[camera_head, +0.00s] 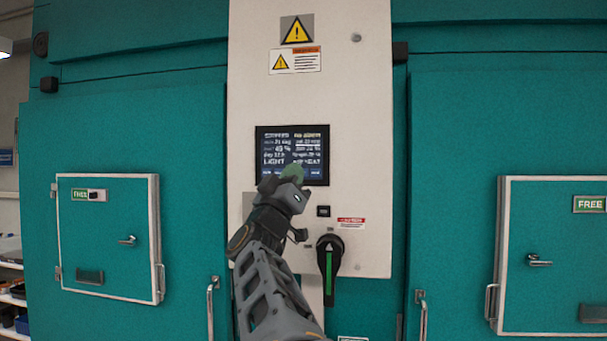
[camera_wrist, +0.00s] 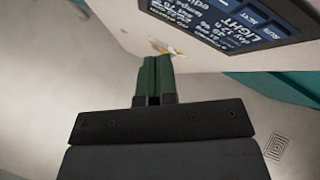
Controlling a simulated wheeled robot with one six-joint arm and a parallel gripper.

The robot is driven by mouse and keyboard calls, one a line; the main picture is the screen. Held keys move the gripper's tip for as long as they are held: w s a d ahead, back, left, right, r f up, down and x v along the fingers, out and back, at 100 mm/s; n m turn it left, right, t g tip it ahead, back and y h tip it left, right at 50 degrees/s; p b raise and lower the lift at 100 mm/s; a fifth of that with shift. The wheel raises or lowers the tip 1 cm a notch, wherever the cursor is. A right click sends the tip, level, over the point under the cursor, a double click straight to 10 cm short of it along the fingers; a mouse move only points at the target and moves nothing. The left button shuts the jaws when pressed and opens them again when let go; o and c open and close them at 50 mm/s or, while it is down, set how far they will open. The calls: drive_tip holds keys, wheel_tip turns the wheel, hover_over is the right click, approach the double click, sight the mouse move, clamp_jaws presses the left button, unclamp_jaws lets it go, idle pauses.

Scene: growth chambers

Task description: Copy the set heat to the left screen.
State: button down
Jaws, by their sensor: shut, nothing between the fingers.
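A dark screen (camera_head: 292,143) with white text is set in the pale panel between two teal chambers. Its readable parts include "LIGHT" at the lower left and what looks like "HEAT" at the lower right; the small figures are too blurred to read surely. My gripper (camera_head: 295,172) is in front of the screen's lower part and hides some of it. In the wrist view the screen (camera_wrist: 235,22) shows at the top right, turned over, and my gripper's green fingers (camera_wrist: 154,75) are together and empty, pointing toward the panel. I cannot tell whether they touch it.
A black rotary switch (camera_head: 329,262) with a green stripe is below the screen, near my arm. A small black button (camera_head: 323,211) is above it. Chamber doors with handles stand at the left (camera_head: 108,240) and right (camera_head: 555,255), both labelled "FREE". Warning labels (camera_head: 296,45) are above.

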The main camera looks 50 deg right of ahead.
idle(0.8)
drive_tip(key=w+a+f+n+t+y, duration=0.8)
drive_tip(key=w+f+n+t+y, duration=0.15)
drive_tip(key=t+y, duration=0.25)
drive_tip(key=w+a+f+n+g+y, duration=0.1)
drive_tip(key=a+f+n+g+y, duration=0.15)
drive_tip(key=a+f+y, duration=0.95)
drive_tip(key=s+a+f+g, duration=0.2)
drive_tip(key=s+f, duration=0.3)
drive_tip(key=f, duration=0.3)
drive_tip(key=s+a+f+g+y, duration=0.1)
drive_tip(key=s+a+f+g, duration=0.2)
drive_tip(key=s+f+g, duration=0.2)
drive_tip(key=s+a+f+g, duration=0.3)
drive_tip(key=s+f, duration=0.3)
drive_tip(key=f, duration=0.6)
drive_tip(key=shift+m+g+y, duration=0.3)
drive_tip(key=shift+g+y, duration=0.1)
drive_tip(key=shift+g, duration=0.25)
drive_tip(key=shift+d, duration=0.15)
